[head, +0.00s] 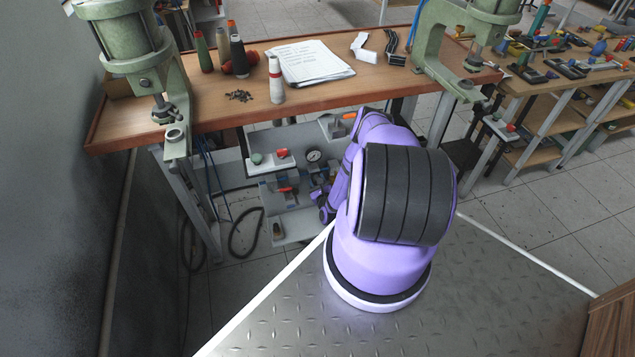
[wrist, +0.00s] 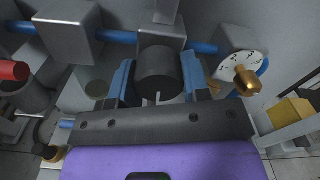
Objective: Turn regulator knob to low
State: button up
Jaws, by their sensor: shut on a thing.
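The regulator knob (wrist: 158,72) is a dark, ribless-looking cylinder in the middle of the wrist view, with a pale mark on its near side. My gripper (wrist: 160,84) has its blue fingers on the left and right sides of the knob and is shut on it. In the head view my gripper (head: 323,203) is low beside the pneumatic panel under the bench, partly hidden by my own arm. The knob cannot be made out there. The knob's setting cannot be read.
A pressure gauge (head: 313,155) sits on the panel; a white dial (wrist: 237,65) with a brass fitting (wrist: 247,80) is right of the knob. Blue tubing (wrist: 115,37) runs behind. A red part (wrist: 13,70) is at left. The wooden bench (head: 205,117) overhangs the panel.

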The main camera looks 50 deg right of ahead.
jog(key=n, duration=0.8)
jog(key=shift+s+d+r+n, duration=0.1)
jog(key=shift+n, duration=0.2)
jog(key=n, duration=0.4)
jog(key=shift+n, duration=0.3)
jog(key=n, duration=0.4)
jog(key=shift+r, duration=0.1)
jog(key=n, duration=0.5)
jog(key=shift+r, duration=0.1)
jog(key=n, duration=0.4)
jog(key=shift+n, duration=0.3)
jog(key=n, duration=0.5)
jog(key=shift+a, duration=0.25)
jog(key=shift+n, duration=1.6)
